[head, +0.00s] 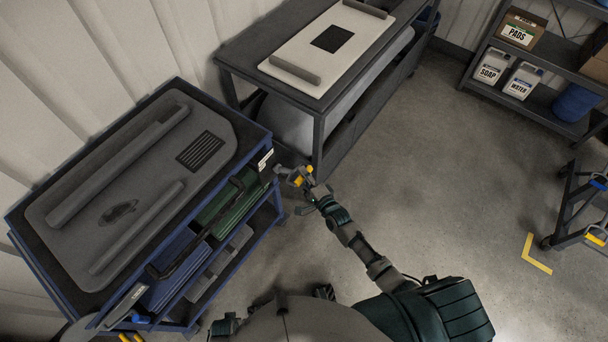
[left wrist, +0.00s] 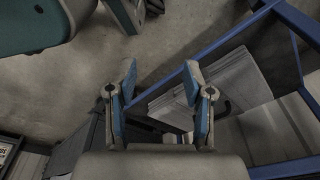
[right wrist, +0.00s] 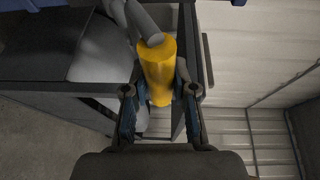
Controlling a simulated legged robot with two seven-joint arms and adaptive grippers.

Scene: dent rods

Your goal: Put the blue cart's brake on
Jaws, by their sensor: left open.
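The blue cart (head: 262,135) stands at the left in the head view, with a grey panel (head: 70,215) on its top. A yellow handle (right wrist: 157,75) on a grey rod shows in the right wrist view. Yellow also shows at my right gripper (head: 298,178), beside the cart's right end. In the right wrist view the fingers of my right gripper (right wrist: 160,92) stand on both sides of the handle, close against it. My left gripper (left wrist: 160,80) is open and empty, near the blue cart frame (left wrist: 225,50); I cannot make it out in the head view.
A dark cart (head: 318,125) with a pale panel (head: 375,50) stands close behind my right gripper. A shelf (head: 555,65) with bottles and boxes is at the upper right. Another cart (head: 575,205) shows at the right edge. The floor between is clear, with a yellow corner mark (head: 535,262).

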